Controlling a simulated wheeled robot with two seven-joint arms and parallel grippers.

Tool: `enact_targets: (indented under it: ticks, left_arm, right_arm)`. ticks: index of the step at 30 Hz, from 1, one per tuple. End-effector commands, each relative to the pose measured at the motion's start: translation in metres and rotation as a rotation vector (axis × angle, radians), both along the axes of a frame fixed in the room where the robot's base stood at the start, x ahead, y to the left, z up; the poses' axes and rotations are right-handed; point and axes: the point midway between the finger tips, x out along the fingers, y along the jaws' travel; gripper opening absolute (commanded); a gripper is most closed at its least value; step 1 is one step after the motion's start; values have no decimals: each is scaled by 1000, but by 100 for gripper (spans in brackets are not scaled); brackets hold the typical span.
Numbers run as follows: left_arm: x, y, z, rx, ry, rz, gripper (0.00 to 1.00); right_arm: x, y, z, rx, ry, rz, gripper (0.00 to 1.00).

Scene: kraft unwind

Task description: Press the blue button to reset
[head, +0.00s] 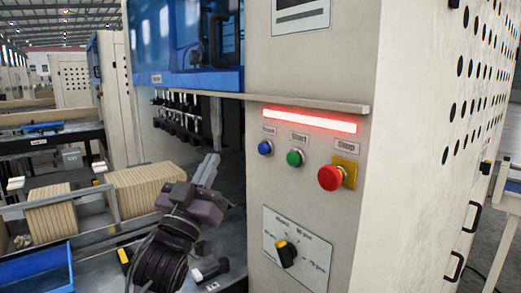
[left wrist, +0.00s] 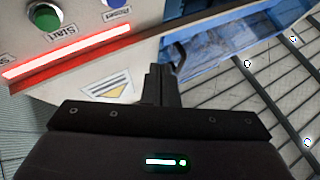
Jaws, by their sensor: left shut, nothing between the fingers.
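The blue button (head: 265,148) is on the cream machine panel, below a small label, at the left of the button row. It also shows at the top edge of the left wrist view (left wrist: 113,3). The green Start button (head: 295,157) is to its right, then the red Stop button (head: 331,177) on a yellow plate. My left gripper (head: 210,168) is shut and empty, to the left of the blue button and a little lower, apart from it. Its closed fingers (left wrist: 160,86) show in the left wrist view. My right gripper is not in view.
A lit red bar (head: 310,121) and a protruding ledge (head: 270,99) are above the buttons. A rotary dial (head: 286,252) is below. Stacked cardboard (head: 146,186) and a blue tray (head: 38,270) are at the left. The space before the panel looks clear.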

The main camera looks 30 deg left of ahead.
Motion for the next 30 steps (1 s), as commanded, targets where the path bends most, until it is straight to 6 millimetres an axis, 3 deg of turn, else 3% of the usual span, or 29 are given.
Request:
enact_targets:
  ticks: [14, 30]
  left_arm:
    - [6, -2, 1, -2, -1, 0, 0]
    - [69, -28, 1, -2, 0, 0, 0]
  right_arm:
    - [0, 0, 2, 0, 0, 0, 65]
    - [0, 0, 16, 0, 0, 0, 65]
